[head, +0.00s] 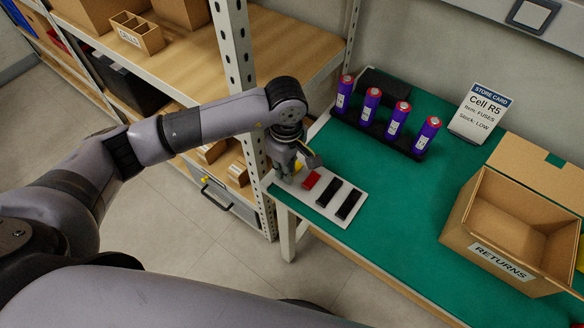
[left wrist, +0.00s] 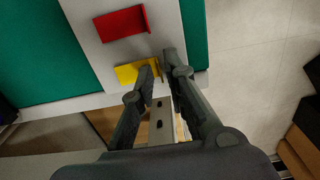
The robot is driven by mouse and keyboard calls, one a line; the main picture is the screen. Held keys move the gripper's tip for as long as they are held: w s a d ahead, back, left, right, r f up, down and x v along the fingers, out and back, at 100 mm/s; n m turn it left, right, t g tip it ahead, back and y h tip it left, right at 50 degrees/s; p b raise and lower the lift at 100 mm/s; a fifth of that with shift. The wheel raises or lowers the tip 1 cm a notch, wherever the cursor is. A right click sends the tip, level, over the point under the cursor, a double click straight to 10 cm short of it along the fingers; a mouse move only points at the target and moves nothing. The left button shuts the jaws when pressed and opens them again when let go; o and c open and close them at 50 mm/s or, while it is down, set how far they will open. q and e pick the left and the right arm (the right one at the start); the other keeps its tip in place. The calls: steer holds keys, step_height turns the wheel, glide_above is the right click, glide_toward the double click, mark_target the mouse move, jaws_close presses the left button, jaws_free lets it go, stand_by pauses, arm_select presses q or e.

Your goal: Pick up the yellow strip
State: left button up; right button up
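The yellow strip (left wrist: 128,73) lies at the end of a pale plate (left wrist: 88,52) in the left wrist view. In the head view only a small part of the yellow strip (head: 298,168) shows behind my gripper. My left gripper (left wrist: 160,64) is open over the strip's right end. One fingertip overlaps the strip in the picture and the other is just beyond its end. I cannot tell whether they touch it. The left gripper (head: 300,170) points down at the plate in the head view. My right gripper is not in view.
A red strip (head: 311,180) and two black strips (head: 340,198) lie beside it on the plate. Purple-and-red cylinders (head: 384,115) stand in a black holder behind. A RETURNS box (head: 483,262) is at the right. A shelf post (head: 240,60) stands close to my arm.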

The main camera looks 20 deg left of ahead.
arm_select(q)
steer(key=shift+f, duration=0.3)
steer(key=shift+c, duration=0.4)
jaws_close()
steer(key=shift+r, duration=0.15)
